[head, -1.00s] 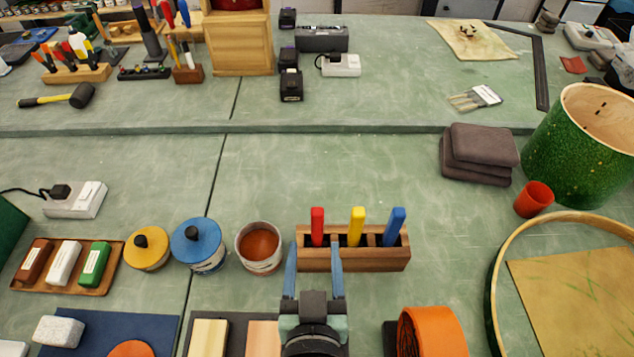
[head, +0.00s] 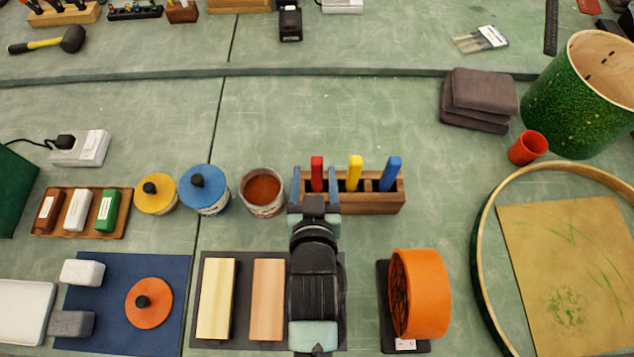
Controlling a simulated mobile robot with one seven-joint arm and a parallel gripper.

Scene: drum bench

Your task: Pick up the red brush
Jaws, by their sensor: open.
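The red brush (head: 317,173) stands upright in the left slot of a wooden holder (head: 382,203), with only its red handle showing. A yellow handle (head: 354,174) and a blue handle (head: 390,173) stand in the same holder to its right. My gripper (head: 315,184) is open, with one blue finger on each side of the red handle. The fingers reach over the holder's left end. I cannot tell whether they touch the handle. My wrist hides the front left of the holder.
An open pot of brown paste (head: 263,191) stands close left of the holder, beside blue-lidded (head: 204,190) and yellow-lidded (head: 156,193) tins. The bench behind the holder is clear.

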